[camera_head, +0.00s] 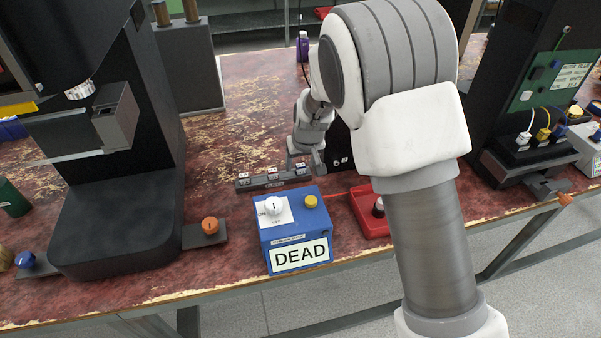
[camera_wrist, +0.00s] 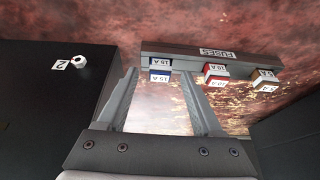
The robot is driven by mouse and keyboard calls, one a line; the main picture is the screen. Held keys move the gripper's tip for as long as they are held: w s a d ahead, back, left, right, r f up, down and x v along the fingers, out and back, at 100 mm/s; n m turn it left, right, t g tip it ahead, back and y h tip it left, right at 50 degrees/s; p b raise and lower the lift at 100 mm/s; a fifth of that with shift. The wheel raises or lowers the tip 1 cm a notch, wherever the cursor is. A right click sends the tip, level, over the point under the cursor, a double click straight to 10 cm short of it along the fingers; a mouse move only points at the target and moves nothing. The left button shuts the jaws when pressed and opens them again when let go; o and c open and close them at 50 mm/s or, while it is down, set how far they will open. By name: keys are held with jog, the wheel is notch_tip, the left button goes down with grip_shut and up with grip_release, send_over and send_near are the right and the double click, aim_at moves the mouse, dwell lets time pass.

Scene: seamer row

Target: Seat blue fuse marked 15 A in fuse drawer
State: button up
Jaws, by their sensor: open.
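The blue fuse marked 15 A (camera_wrist: 159,76) sits at the left end of a dark rack labelled FUSES (camera_wrist: 190,57) in the wrist view. My gripper (camera_wrist: 158,78) is open, with one finger on each side of the blue fuse and gaps between. In the head view my gripper (camera_head: 306,164) is low over the right end of the rack (camera_head: 272,181), partly hidden by my arm. A black housing with a white knob and a label 2 (camera_wrist: 62,64) stands left in the wrist view.
A red fuse (camera_wrist: 216,72) and an amber fuse (camera_wrist: 265,80) sit further along the rack. A blue box reading DEAD (camera_head: 295,235), a red tray (camera_head: 366,216) and an orange knob (camera_head: 210,225) stand nearby. Tall black machines flank the worn red table (camera_head: 235,90).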

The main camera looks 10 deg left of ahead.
jog(key=shift+f, duration=0.1)
grip_shut()
dwell(0.3)
